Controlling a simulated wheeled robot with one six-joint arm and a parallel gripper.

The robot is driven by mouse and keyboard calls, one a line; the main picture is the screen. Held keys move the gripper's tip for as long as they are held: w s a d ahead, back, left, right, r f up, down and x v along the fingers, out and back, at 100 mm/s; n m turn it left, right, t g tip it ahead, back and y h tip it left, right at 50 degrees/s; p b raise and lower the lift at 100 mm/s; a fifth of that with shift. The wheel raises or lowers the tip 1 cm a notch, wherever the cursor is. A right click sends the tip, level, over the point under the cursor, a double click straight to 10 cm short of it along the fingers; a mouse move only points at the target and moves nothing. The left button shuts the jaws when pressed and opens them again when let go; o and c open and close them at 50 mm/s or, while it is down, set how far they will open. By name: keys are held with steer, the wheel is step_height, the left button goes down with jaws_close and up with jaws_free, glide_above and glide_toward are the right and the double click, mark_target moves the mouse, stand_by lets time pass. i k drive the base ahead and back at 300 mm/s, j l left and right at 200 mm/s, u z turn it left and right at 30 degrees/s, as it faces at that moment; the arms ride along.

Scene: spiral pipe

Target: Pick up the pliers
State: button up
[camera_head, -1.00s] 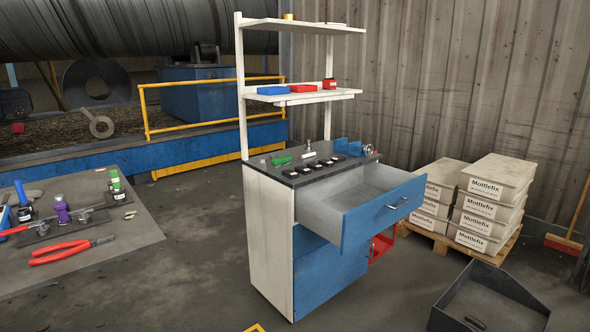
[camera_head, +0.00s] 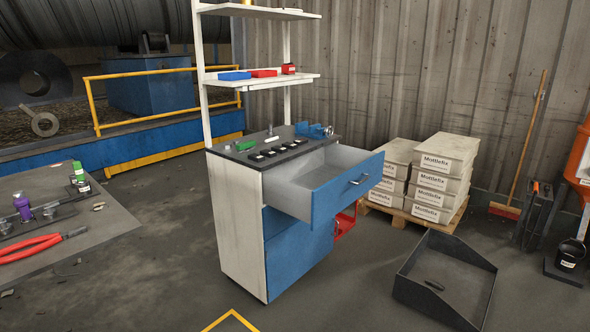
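The pliers with red handles (camera_head: 30,248) lie on the grey table (camera_head: 112,222) at the left edge of the head view. Their dark jaws point right, toward the table's edge. The ends of the handles are cut off by the picture's left edge. My gripper is not in view.
A blue and white workbench (camera_head: 240,222) stands in the middle with its top drawer (camera_head: 345,188) pulled open. An open grey bin (camera_head: 445,275) lies on the floor at right. Boxes (camera_head: 440,180) are stacked on a pallet behind. Bare floor separates table and workbench.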

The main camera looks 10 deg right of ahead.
mark_target(49, 241)
steer(key=u, duration=1.6)
